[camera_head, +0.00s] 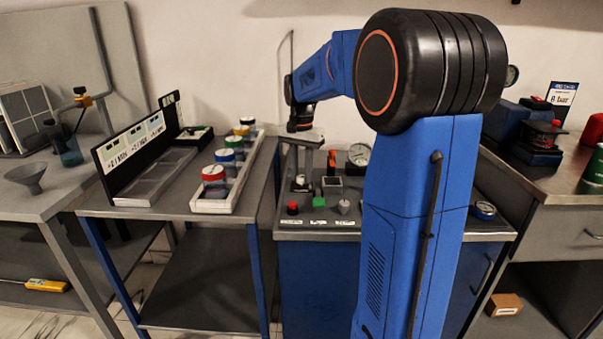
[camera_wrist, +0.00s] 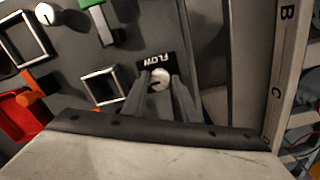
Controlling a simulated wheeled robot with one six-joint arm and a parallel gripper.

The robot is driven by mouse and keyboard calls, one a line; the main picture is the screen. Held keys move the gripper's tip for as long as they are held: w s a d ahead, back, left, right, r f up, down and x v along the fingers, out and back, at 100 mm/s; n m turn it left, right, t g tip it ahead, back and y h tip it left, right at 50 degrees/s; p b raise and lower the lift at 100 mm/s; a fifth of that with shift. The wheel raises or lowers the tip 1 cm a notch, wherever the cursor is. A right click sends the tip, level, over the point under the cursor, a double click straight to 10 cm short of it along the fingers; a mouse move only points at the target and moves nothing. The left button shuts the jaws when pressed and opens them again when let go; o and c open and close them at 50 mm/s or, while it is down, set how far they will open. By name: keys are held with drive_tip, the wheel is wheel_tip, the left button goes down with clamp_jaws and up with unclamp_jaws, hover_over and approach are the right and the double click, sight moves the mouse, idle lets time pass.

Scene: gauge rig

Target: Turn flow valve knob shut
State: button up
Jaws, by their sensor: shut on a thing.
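The flow valve knob (camera_wrist: 161,78) is a small round silver knob with a dark mark, beside a black label reading FLOW (camera_wrist: 155,64), in the wrist view. My gripper (camera_wrist: 162,88) is shut on the knob, with one grey finger on either side. In the head view my gripper (camera_head: 300,170) points down over the back left part of the blue cabinet's panel (camera_head: 372,222). I cannot clearly tell the knob's angle. My gripper body hides the near part of the panel in the wrist view.
Square frames (camera_wrist: 101,86), a green part (camera_wrist: 97,22) and an orange lever (camera_wrist: 30,95) stand near my gripper.

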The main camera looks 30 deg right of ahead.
sight(301, 177)
drive_tip(key=shift+m, duration=0.4)
drive_tip(key=o, duration=1.1)
drive_tip(key=shift+c, duration=0.2)
wheel_tip(301, 177, up, 17)
drive_tip(key=shift+r, duration=0.2)
